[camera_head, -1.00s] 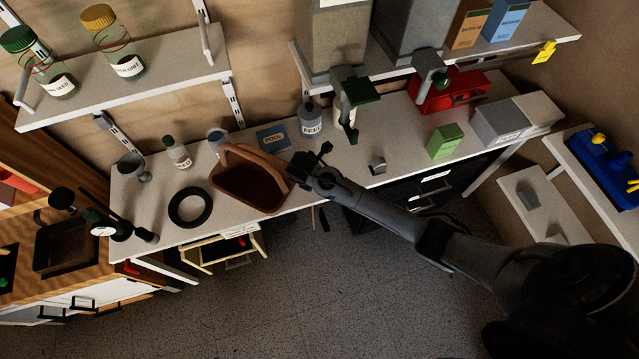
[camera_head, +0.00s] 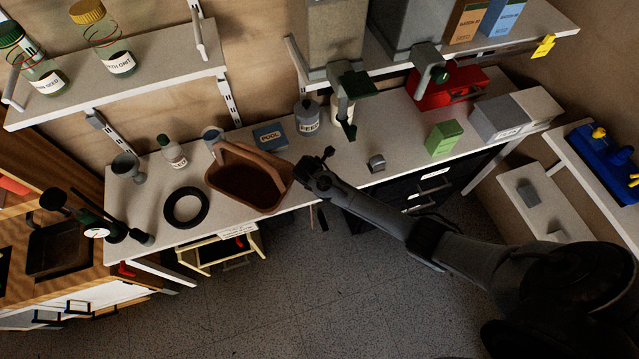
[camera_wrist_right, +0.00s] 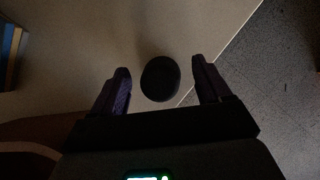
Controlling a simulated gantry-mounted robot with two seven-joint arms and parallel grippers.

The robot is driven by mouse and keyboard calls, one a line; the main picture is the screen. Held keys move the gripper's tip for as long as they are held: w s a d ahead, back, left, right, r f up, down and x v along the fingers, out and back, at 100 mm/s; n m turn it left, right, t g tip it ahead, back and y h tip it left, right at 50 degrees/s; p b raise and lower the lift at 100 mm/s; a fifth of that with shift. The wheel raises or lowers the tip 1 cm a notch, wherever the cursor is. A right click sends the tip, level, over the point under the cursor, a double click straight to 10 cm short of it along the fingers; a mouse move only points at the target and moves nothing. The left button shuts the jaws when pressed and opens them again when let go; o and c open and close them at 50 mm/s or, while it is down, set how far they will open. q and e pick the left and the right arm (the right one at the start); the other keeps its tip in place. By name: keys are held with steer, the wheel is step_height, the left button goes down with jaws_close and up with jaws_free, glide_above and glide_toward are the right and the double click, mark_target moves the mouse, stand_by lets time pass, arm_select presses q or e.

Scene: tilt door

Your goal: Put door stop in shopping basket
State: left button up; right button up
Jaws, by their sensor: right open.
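The brown shopping basket (camera_head: 225,184), with an arched handle, stands upright on the worktop. My left gripper is not in view.
A black ring (camera_head: 169,207) lies left of the basket. A blue box (camera_head: 270,136) and a labelled jar (camera_head: 306,120) stand behind. A green box (camera_head: 444,138) stands to the right. Hopper spouts (camera_head: 347,85) hang above the worktop. Open floor lies in front.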

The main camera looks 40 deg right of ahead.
steer(key=c, duration=1.2)
steer(key=shift+r, duration=0.1)
